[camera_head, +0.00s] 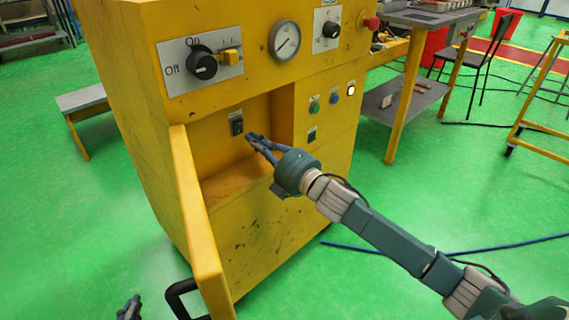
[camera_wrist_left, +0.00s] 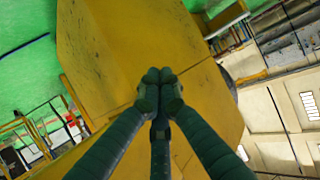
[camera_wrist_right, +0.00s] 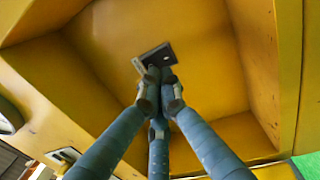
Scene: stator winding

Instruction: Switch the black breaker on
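The black breaker (camera_head: 237,127) is a small dark switch on the back wall of a recess in the yellow cabinet (camera_head: 255,240). It shows beyond the fingertips in the right wrist view (camera_wrist_right: 158,55), partly hidden by them. My right gripper (camera_head: 251,140) is just right of and below the breaker in the head view, its fingers pointing at the recess. Its fingers are together and hold nothing; contact with the breaker cannot be told. My left gripper (camera_head: 132,306) is low at the bottom left, outside the cabinet. Its fingertips are together and empty in the left wrist view (camera_wrist_left: 159,76).
The cabinet's yellow door (camera_head: 196,225) stands open left of the recess, with a black handle (camera_head: 183,300). Above are an On/Off knob (camera_head: 203,64) and a gauge (camera_head: 285,40). Buttons (camera_head: 333,98) sit right of the recess. A workbench (camera_head: 415,85) stands behind right.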

